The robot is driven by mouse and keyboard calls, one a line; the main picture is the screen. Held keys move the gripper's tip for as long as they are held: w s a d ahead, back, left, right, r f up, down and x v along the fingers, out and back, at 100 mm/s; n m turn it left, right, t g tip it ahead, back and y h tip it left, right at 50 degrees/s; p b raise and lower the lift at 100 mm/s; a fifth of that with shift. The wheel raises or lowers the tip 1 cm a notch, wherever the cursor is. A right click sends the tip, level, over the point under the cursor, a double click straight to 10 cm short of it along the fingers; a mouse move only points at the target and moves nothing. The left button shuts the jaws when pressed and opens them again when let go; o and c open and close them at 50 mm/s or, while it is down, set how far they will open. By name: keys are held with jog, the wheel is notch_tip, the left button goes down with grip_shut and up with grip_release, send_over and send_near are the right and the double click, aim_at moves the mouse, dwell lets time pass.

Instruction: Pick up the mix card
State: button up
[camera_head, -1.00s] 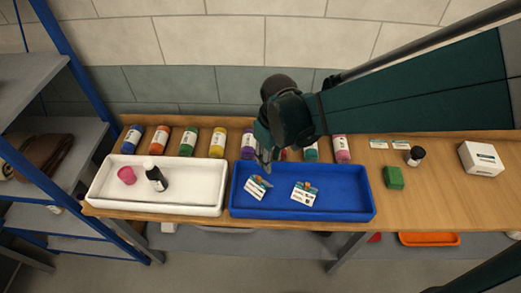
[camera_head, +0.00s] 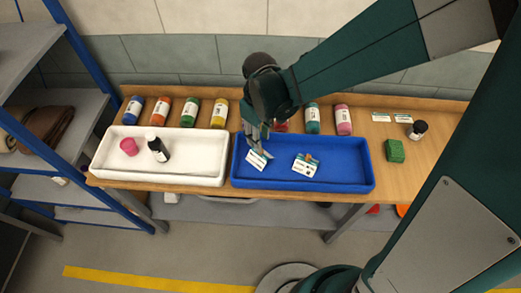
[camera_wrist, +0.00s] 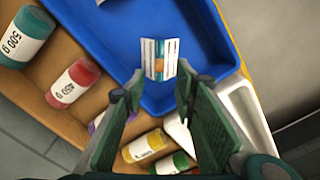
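Two small printed cards lie in the blue tray (camera_head: 340,187). The left card (camera_head: 256,161) is white with teal and orange, and the right card (camera_head: 304,168) is similar. I cannot read which is the mix card. My gripper (camera_head: 258,141) points down over the tray's left end, just above the left card and partly in front of it. In the wrist view one card (camera_wrist: 158,56) lies on the blue tray floor ahead of the fingertips. My gripper (camera_wrist: 160,92) is open there, with nothing between its fingers.
A white tray (camera_head: 105,170) at left holds a pink cup (camera_head: 129,146) and a dark bottle (camera_head: 158,150). Several coloured bottles lie along the back of the wooden table (camera_head: 405,182). A green block (camera_head: 395,151) and a small dark jar (camera_head: 418,130) are at right.

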aim_at(260, 154)
jog(key=shift+f, duration=1.25)
jog(key=shift+f, duration=0.1)
jog(key=shift+f, duration=2.5)
jog(key=c, duration=0.8)
